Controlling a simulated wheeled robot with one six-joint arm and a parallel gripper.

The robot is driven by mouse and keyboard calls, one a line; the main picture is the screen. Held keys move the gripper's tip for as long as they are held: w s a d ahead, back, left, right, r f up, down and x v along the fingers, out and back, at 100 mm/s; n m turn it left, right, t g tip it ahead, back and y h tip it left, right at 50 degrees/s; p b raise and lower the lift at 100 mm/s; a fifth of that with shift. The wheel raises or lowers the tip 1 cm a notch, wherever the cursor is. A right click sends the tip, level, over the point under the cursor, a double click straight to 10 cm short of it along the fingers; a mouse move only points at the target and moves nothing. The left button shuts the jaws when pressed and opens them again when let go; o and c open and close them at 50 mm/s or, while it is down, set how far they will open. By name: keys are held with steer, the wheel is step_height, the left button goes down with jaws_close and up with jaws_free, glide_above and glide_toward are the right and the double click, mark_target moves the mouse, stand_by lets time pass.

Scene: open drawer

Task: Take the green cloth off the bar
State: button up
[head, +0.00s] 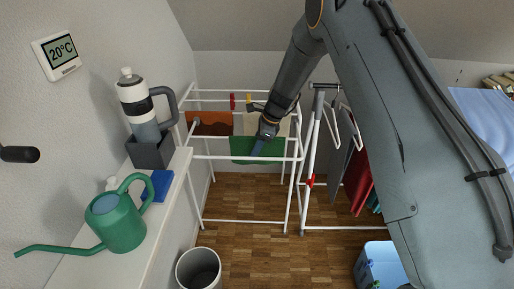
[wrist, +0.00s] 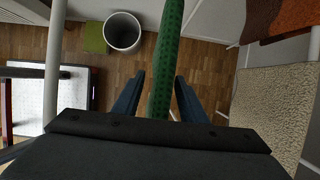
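The green cloth (head: 240,149) hangs folded over a bar of the white drying rack (head: 245,222), near its middle. In the wrist view the green cloth (wrist: 167,60) runs lengthwise as a narrow, dotted fold. The bar under it is hidden by the cloth. My gripper (head: 261,143) reaches down at the cloth from above. In the wrist view my gripper (wrist: 159,97) is open, with one finger on each side of the fold and a gap between each finger and the cloth.
An orange-brown cloth (head: 210,124) and a beige cloth (wrist: 265,105) hang close by on the rack. A second rack with dark and red clothes (head: 358,180) stands to the right. A bin (head: 198,269) stands on the floor. A shelf at left holds a green watering can (head: 117,222).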

steer(key=shift+a+f, duration=0.15)
steer(key=shift+f, duration=0.2)
jaws_close()
